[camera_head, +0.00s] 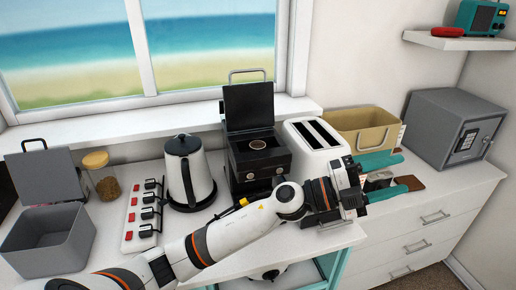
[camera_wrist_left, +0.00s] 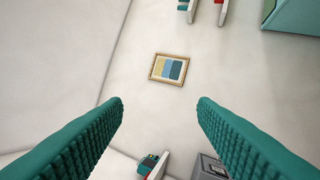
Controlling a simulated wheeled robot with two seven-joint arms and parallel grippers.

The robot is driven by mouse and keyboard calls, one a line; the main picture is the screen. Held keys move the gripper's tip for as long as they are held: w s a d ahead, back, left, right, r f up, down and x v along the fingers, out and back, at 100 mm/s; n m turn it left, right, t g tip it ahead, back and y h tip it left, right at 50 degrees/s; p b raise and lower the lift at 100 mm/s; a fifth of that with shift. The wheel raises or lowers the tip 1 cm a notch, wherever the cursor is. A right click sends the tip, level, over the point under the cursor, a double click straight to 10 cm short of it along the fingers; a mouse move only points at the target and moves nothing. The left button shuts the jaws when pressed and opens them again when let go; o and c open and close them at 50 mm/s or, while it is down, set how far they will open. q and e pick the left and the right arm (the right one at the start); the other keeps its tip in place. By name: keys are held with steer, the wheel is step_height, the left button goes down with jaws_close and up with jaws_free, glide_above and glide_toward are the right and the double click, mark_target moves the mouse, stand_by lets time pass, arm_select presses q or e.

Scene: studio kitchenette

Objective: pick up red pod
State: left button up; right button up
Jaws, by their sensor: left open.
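I cannot make out a red pod for certain in either view. My right gripper is in neither view.
A grey safe (camera_head: 455,127) stands right of my gripper, and a tan bin (camera_head: 362,128) behind it. The toaster (camera_head: 314,145), kettle (camera_head: 190,172), red-switched power strip (camera_head: 143,214) and grey box (camera_head: 47,240) fill the counter leftward. The shelf (camera_head: 460,42) holds a teal radio (camera_head: 482,17).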

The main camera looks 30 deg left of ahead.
arm_select(q)
steer(key=d+m+g, duration=0.1)
steer(key=m+g, duration=0.4)
steer(key=n+g+y, duration=0.2)
steer(key=g+y, duration=0.2)
steer(key=y, duration=1.7)
glide_toward(257, 145)
steer(key=f+p, duration=0.3)
steer(key=shift+w+a+f+h, duration=0.15)
steer(key=shift+w+a+h, duration=0.15)
steer(key=shift+a, duration=0.1)
steer(key=p+x, duration=0.3)
steer(key=x, duration=0.1)
steer(key=shift+w+f, duration=0.1)
steer(key=shift+f, duration=0.55)
steer(key=c, duration=0.7)
